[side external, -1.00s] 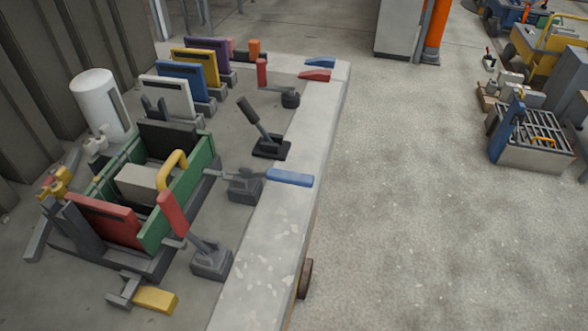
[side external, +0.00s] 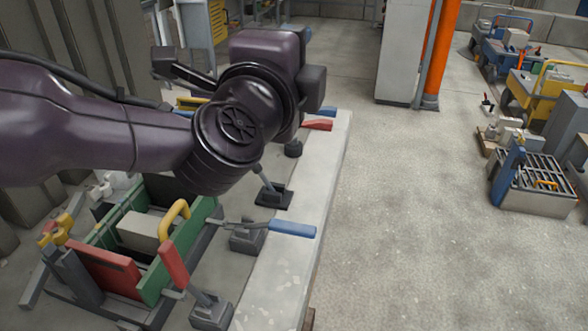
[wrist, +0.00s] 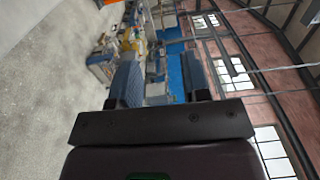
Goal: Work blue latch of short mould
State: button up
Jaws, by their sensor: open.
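A latch with a blue handle (side external: 291,229) on a grey base (side external: 247,238) stands beside a green-walled mould (side external: 190,252), its handle lying nearly flat over the bench edge. A red panel and a grey block with a yellow grip sit in the mould; I cannot tell if this is the short one. Another blue handle (side external: 327,110) shows at the far bench end. My gripper (wrist: 160,70) is open and empty in the wrist view, its fingers pointing across the hall, away from the latch. In the side view its fingers are not clear; my wrist is high above the bench, beyond the near latch.
A red upright lever (side external: 173,262) stands close left of the near blue latch. A black lever base (side external: 273,195) is behind it, and a red handle (side external: 317,125) is farther back. The floor to the right of the bench is clear near its edge.

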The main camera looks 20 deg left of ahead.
send_near(296, 224)
jog(key=w, duration=0.3)
jog(key=shift+w+f, duration=0.15)
jog(key=shift+w, duration=0.25)
jog(key=shift+w+f, duration=0.1)
jog(key=shift+f, duration=0.05)
jog(key=shift+w, duration=3.65)
grip_shut()
